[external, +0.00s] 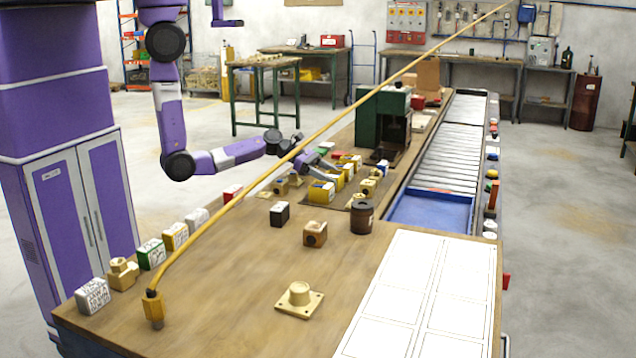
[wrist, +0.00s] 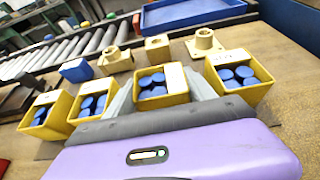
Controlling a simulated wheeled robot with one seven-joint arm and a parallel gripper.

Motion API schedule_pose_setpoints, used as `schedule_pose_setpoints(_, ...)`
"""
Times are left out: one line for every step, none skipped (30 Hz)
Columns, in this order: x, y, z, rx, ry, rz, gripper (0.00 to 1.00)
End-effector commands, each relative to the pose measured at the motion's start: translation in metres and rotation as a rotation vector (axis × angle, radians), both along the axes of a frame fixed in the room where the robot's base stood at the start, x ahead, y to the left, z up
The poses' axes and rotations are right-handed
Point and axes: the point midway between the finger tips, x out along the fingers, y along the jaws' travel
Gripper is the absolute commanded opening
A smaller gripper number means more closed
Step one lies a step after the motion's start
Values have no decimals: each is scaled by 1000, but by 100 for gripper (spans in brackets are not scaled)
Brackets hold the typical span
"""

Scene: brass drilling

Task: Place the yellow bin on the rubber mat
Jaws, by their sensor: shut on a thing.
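In the wrist view, my gripper (wrist: 163,100) is shut on the middle yellow bin (wrist: 165,100), which has a white label and several blue discs inside. Grey fingers flank it. Whether it is lifted clear of the surface is hard to tell. Another yellow bin (wrist: 240,90) with blue discs stands to its right, and two more (wrist: 45,115) (wrist: 92,104) stand to its left. In the external view my gripper (external: 325,168) is low among the yellow bins (external: 321,191). A thin dark sheet, seemingly the rubber mat (external: 336,207), shows partly under them; the bins hide most of it.
Brass fittings (wrist: 116,60) and a blue block (wrist: 76,70) stand just beyond the bins. A green machine (external: 376,118) and a roller conveyor (external: 445,140) with a blue tray (external: 430,211) lie behind. A brown pot (external: 362,218) stands nearby. A long yellow pole (external: 330,118) crosses the external view.

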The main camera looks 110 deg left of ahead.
Motion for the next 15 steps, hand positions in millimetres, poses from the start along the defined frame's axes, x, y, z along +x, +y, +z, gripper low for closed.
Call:
schedule_pose_setpoints(0,0,-1,0,0,0,20)
schedule_pose_setpoints(0,0,-2,-1,0,0,20)
schedule_pose_setpoints(0,0,-3,-1,0,0,20)
schedule_pose_setpoints(0,0,-3,-1,0,0,67)
schedule_pose_setpoints(0,0,-3,-1,0,0,73)
schedule_pose_setpoints(0,0,-3,-1,0,0,81)
schedule_pose_setpoints(0,0,-3,-1,0,0,85)
schedule_pose_setpoints(0,0,-3,-1,0,0,85)
schedule_pose_setpoints(0,0,-3,-1,0,0,85)
schedule_pose_setpoints(0,0,-3,-1,0,0,85)
schedule_pose_setpoints(0,0,-3,-1,0,0,85)
schedule_pose_setpoints(0,0,-3,-1,0,0,85)
schedule_pose_setpoints(0,0,-3,-1,0,0,85)
schedule_pose_setpoints(0,0,-3,-1,0,0,85)
schedule_pose_setpoints(0,0,-3,0,0,0,85)
